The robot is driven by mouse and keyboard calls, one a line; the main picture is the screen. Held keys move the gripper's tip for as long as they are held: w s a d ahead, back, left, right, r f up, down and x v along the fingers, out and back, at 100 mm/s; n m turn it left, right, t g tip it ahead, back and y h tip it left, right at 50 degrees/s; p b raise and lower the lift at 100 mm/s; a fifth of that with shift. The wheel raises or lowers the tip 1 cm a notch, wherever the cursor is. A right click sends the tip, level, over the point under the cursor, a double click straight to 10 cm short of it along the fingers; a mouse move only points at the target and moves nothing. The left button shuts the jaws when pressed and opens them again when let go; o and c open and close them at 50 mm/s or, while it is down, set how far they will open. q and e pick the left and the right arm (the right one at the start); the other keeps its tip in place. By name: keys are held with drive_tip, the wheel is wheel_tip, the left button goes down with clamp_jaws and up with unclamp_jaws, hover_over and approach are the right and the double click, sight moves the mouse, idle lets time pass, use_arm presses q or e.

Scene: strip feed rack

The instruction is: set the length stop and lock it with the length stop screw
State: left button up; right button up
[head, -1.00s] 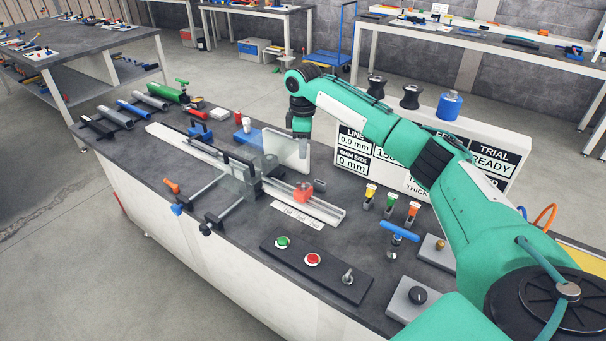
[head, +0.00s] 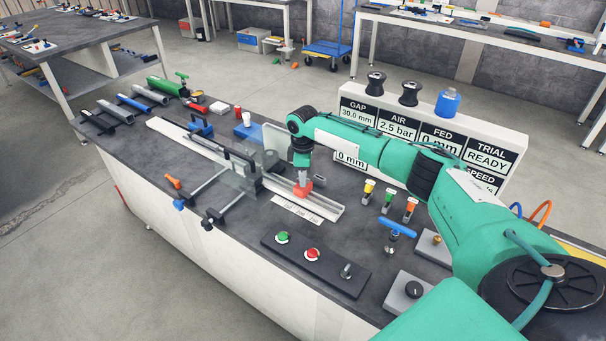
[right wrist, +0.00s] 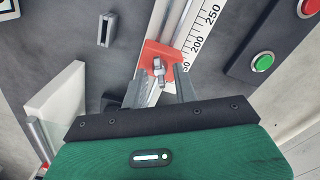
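The red length stop (head: 302,190) sits on the pale rail (head: 327,205), towards its near right end. The right wrist view shows the red stop (right wrist: 163,56) beside a printed scale (right wrist: 199,40), near the 200 and a partly hidden mark. The grey length stop screw (right wrist: 159,70) stands on the stop. My right gripper (head: 303,177) is low over the stop. In the right wrist view, its two fingers (right wrist: 165,87) are apart, with the screw in line with the gap between their tips. I cannot tell whether they touch it. My left gripper is out of view.
A black panel (head: 322,268) with green and red buttons lies in front. Yellow, green and orange-topped tools (head: 387,203) and a blue-handled tool (head: 397,228) stand to the right. Behind is a white display board (head: 515,142). Clamp bars (head: 215,190) lie left of the stop.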

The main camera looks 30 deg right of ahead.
clamp_jaws()
